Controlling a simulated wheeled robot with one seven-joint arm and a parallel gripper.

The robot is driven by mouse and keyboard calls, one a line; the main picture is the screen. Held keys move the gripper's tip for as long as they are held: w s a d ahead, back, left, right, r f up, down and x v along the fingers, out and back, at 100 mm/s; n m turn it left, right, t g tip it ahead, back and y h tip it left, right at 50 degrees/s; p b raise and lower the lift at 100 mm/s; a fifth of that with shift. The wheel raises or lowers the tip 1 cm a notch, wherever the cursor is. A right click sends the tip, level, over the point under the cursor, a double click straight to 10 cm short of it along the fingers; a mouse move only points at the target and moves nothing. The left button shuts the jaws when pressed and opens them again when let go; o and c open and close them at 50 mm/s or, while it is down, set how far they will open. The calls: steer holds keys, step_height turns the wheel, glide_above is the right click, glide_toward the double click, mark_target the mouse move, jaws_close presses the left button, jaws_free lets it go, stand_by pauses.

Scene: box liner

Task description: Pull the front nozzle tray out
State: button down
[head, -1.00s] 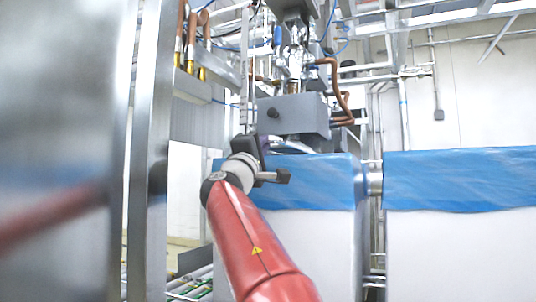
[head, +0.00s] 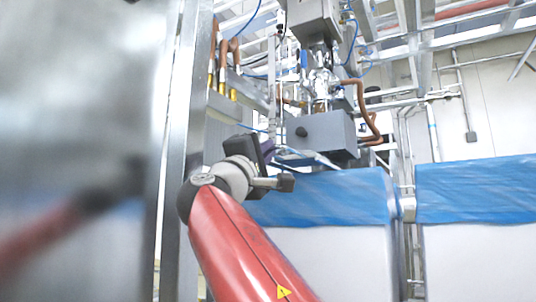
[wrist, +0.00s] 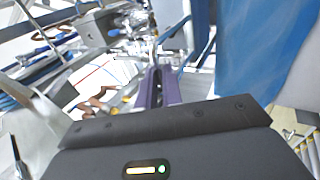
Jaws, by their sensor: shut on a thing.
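My gripper (head: 270,150) has a dark body and purple fingers and is on the end of my red arm in the head view. It is beside the lower left of a grey box (head: 328,134) with a dark knob. A thin, pale flat piece (head: 305,160), seemingly the front nozzle tray, shows under the box and reaches toward the fingers. In the wrist view, the purple fingers of my gripper (wrist: 156,85) are close together. The grip appears to be on the tray's near end, but the contact is mostly hidden.
Blue film (head: 330,195) covers the top of a white block under the box. A second film-covered block (head: 475,190) stands at the right. A tall metal panel (head: 75,120) is close on the left. Copper pipes (head: 368,110) are beside the box.

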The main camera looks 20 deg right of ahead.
steer(key=c, duration=1.6)
jaws_free()
steer(key=shift+o, duration=0.2)
steer(key=b+v, duration=0.2)
steer(key=v, duration=0.5)
steer(key=shift+s+a+f+b, duration=0.15)
steer(key=shift+a+f+b, duration=0.1)
steer(key=shift+b, duration=0.1)
